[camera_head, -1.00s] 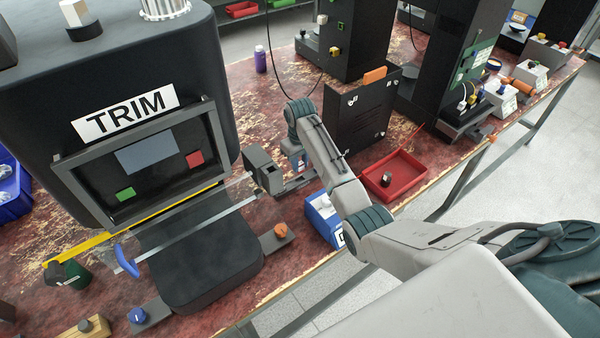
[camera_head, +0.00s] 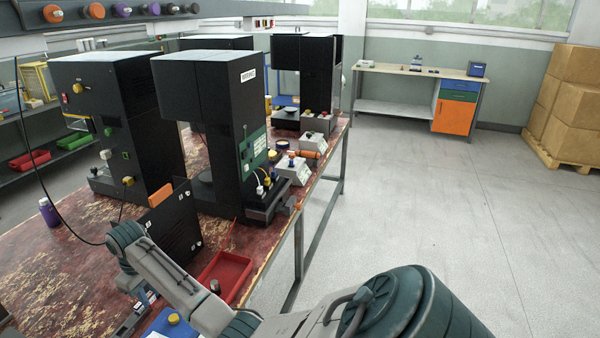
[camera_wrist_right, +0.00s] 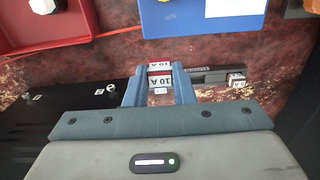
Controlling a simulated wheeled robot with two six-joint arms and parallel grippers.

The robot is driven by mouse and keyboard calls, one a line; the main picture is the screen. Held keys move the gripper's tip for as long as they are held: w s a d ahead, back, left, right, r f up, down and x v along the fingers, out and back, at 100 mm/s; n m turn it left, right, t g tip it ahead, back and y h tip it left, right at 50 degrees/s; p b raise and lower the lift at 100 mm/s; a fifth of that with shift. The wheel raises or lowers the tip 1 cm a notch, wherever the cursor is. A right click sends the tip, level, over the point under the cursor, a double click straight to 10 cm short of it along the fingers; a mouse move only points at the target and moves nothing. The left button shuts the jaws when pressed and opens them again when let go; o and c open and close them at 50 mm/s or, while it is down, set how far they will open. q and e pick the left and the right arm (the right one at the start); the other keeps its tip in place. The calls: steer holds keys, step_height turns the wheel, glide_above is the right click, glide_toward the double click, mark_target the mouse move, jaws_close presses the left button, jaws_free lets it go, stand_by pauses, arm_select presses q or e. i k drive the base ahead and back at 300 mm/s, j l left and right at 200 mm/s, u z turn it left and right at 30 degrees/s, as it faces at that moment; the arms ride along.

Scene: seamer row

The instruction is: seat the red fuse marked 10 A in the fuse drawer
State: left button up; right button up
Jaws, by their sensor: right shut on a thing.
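My right gripper (camera_wrist_right: 159,76) is shut on a red fuse (camera_wrist_right: 160,82) with a white label reading 10 A, held between its two blue fingers. Another red-and-white 10 A label (camera_wrist_right: 160,65) shows just beyond it; I cannot tell whether it belongs to a second fuse. A dark bar with a small label, apparently the fuse drawer (camera_wrist_right: 206,74), lies right of the fingers. A small white-labelled fuse (camera_wrist_right: 236,80) stands at its right end. Whether the held fuse touches the drawer is hidden. In the head view the right gripper (camera_head: 146,297) is low at left, partly hidden. My left gripper is out of view.
A red tray (camera_head: 237,262) with a small metal part and a blue bin (camera_wrist_right: 205,16) sit close by. A black panel (camera_head: 183,240) stands beside the gripper. Black machines (camera_head: 215,110) line the bench behind. The floor at right is clear.

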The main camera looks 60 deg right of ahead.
mark_target(286, 208)
steer(key=i+l+z, duration=0.1)
steer(key=l+z, duration=0.2)
steer(key=l, duration=2.1)
steer(key=i+l, duration=0.1)
steer(key=l, duration=0.2)
steer(key=i+l, duration=0.1)
steer(key=l, duration=0.15)
steer(key=i+l, duration=0.1)
steer(key=l, duration=0.2)
steer(key=z, duration=0.05)
